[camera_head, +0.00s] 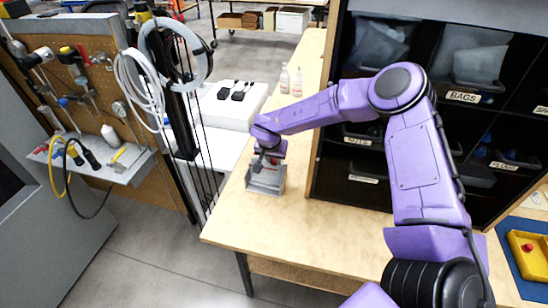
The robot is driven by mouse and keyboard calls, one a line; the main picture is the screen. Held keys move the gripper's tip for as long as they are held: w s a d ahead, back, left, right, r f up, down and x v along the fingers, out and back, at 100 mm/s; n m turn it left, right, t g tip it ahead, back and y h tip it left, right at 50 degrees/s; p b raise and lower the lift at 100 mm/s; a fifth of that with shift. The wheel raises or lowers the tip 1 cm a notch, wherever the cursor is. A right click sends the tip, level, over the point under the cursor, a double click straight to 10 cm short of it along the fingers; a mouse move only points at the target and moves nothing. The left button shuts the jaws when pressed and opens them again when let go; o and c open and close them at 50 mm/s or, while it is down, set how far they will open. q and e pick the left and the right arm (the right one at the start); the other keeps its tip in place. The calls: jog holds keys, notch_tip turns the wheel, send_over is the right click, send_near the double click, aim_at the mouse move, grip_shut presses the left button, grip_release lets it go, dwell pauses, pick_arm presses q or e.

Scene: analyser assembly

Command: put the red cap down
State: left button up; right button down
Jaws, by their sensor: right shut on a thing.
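My right gripper (268,157) is at the end of the purple arm that comes in from the right. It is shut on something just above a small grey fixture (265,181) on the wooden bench. A small reddish spot shows at the fingers, which fits the red cap, but it is mostly hidden and too small to make out clearly. I cannot tell whether it touches the fixture. A small red piece (527,246) also shows in a yellow tray (519,267) at the far right. My left gripper is not in view.
Two white bottles (284,80) stand farther back on the wooden bench (265,221). A black shelf of labelled bins (462,97) rises behind my right arm. A pegboard with tools (70,90) and hoses is at the left. The bench front is clear.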

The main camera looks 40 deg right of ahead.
jog(key=shift+f, duration=0.2)
jog(key=shift+f, duration=0.45)
jog(key=c, duration=0.9)
grip_release()
jog(key=shift+c, duration=0.2)
jog(key=shift+r, duration=0.1)
jog(key=v, duration=1.3)
jog(key=shift+r+b, duration=0.15)
jog(key=shift+b, duration=0.3)
jog(key=shift+w+d, duration=0.15)
